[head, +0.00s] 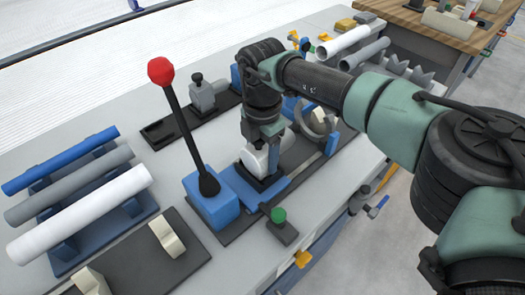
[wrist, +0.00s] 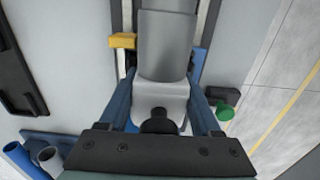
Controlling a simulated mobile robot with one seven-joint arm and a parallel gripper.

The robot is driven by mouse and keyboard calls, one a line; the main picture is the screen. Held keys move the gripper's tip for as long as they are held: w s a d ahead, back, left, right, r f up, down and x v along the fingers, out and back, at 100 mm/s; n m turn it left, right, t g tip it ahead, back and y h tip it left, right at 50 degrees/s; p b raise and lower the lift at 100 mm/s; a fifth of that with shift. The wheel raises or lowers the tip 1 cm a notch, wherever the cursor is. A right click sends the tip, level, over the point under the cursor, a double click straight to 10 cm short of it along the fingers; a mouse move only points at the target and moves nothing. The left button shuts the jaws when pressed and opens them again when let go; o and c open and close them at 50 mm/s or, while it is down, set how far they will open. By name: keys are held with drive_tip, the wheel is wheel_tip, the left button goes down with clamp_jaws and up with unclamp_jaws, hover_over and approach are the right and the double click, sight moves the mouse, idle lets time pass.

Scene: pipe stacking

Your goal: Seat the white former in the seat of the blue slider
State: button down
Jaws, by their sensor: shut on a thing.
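The white former (head: 254,160) is in my gripper (head: 262,148), low over the blue slider (head: 262,196) beside the lever's base. In the wrist view the former (wrist: 160,97) sits between my two blue fingers, with a dark round knob at its near end and a grey curved part reaching away from it. My gripper (wrist: 161,112) is shut on it. The former looks upright and in line with the slider. The seat is hidden under the former and the fingers, so I cannot tell whether the former touches its bottom.
A red-knobbed lever (head: 180,120) rises from a blue block (head: 209,204) close left of my gripper. A green button (head: 280,222) stands in front. A rack with blue, grey and white pipes (head: 80,210) is at left. A grey clamp (head: 205,95) stands behind.

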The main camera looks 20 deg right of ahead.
drive_tip(key=shift+s+a+f, duration=0.1)
drive_tip(key=shift+a+f, duration=0.1)
drive_tip(key=shift+f, duration=0.1)
